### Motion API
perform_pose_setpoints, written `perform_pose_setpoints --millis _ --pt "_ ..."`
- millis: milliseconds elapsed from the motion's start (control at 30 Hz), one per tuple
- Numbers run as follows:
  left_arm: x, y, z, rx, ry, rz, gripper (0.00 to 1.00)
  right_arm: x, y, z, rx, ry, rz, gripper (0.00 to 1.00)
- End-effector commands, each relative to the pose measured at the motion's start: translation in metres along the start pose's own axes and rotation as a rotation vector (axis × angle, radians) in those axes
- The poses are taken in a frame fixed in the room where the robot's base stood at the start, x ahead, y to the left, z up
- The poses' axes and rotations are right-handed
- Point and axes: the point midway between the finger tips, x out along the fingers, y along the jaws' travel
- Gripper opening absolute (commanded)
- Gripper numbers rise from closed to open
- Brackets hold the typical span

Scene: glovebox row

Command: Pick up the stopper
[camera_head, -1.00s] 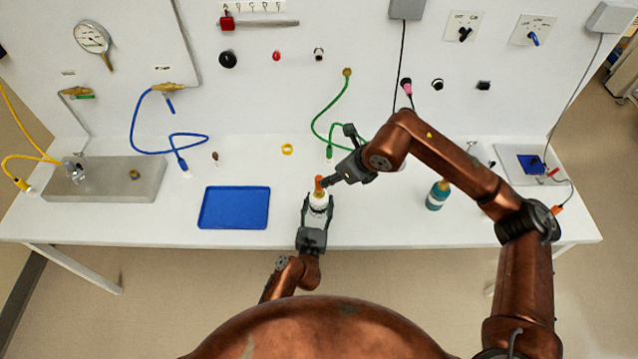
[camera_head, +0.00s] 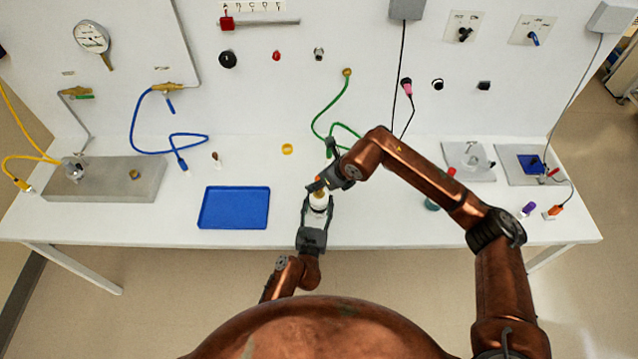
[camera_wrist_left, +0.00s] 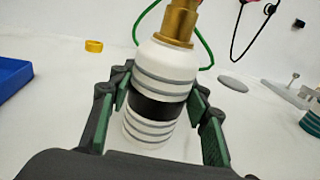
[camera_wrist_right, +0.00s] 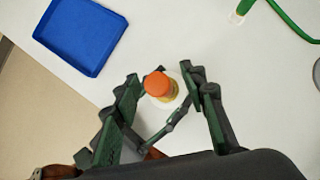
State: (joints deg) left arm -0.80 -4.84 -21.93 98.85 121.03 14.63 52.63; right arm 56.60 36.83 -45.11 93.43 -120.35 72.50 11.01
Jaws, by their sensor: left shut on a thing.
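My left gripper (camera_head: 313,222) is shut on a white bottle with grey bands and a black band (camera_wrist_left: 155,103). It holds the bottle upright by the front edge of the bench. A brass neck (camera_wrist_left: 177,22) tops the bottle. In the right wrist view the orange stopper (camera_wrist_right: 158,84) sits on top of the bottle. My right gripper (camera_wrist_right: 163,80) is open, with its fingers on either side of the stopper and a gap showing. In the head view my right gripper (camera_head: 326,182) is over the bottle and hides most of the stopper.
A blue tray (camera_head: 234,208) lies left of the bottle. A yellow ring (camera_head: 287,149) and a green hose (camera_head: 338,103) are behind. A teal bottle (camera_head: 432,206) stands to the right, partly behind my right arm. The white bench (camera_head: 380,233) is clear near its front edge.

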Motion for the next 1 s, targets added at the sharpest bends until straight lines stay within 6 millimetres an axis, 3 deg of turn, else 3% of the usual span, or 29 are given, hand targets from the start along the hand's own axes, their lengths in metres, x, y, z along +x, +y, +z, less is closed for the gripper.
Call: perform_pose_setpoints --millis 67,633,1000 --pt "-0.0001 0.0001 -0.0003 0.0 0.001 0.0 0.13 -0.0002 -0.0001 0.0 0.0 0.0 0.0 0.39" --pt "-0.0001 0.0 -0.0004 0.0 0.001 0.0 0.13 -0.0006 -0.0003 0.0 0.0 0.0 0.0 0.0" --pt "-0.0001 0.0001 -0.0004 0.0 0.001 0.0 0.13 -0.0013 -0.0006 0.0007 0.0 -0.001 -0.001 0.0"
